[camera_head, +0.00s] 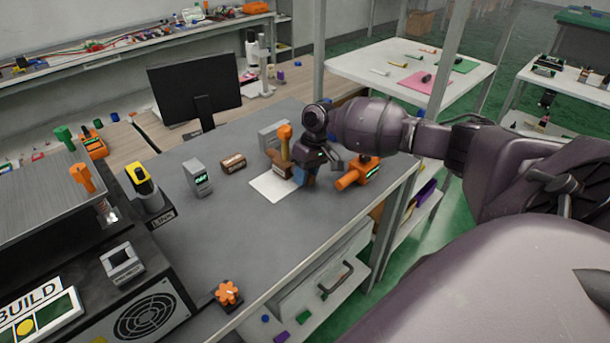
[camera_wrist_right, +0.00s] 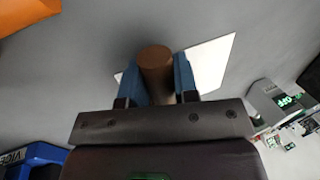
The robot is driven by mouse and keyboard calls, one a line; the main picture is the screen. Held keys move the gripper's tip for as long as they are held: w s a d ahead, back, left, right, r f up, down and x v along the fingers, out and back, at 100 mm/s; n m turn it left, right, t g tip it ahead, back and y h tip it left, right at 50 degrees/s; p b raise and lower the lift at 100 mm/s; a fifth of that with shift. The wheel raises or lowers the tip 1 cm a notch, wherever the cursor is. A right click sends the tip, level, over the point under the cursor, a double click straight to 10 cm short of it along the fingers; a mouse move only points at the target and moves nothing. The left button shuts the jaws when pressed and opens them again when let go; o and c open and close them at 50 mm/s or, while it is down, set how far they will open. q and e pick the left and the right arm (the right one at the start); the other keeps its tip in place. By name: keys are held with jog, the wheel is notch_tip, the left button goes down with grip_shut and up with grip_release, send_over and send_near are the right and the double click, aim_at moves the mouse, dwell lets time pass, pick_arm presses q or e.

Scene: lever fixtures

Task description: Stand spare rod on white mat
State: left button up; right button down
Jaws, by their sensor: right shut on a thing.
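The spare rod (camera_wrist_right: 156,62) is a brown cylinder between the blue fingers of my right gripper (camera_wrist_right: 158,85) in the right wrist view. The gripper is shut on it. In the head view my right gripper (camera_head: 297,176) is over the right part of the white mat (camera_head: 267,187), which lies flat on the grey bench. The mat also shows beyond the fingers in the wrist view (camera_wrist_right: 213,62). The rod's lower end is hidden, so I cannot tell whether it touches the mat. My left gripper is not in view.
An orange fixture (camera_head: 358,174) stands right of the gripper, and an orange-topped lever (camera_head: 285,133) stands close behind. A brown block (camera_head: 233,163) and a grey box with a green display (camera_head: 197,178) stand to the left. The bench front is mostly clear.

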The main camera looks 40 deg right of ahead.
jog(key=shift+f, duration=0.2)
jog(key=c, duration=0.9)
grip_release()
jog(key=shift+r, duration=0.1)
jog(key=shift+p+v, duration=0.45)
jog(key=shift+v, duration=5.6)
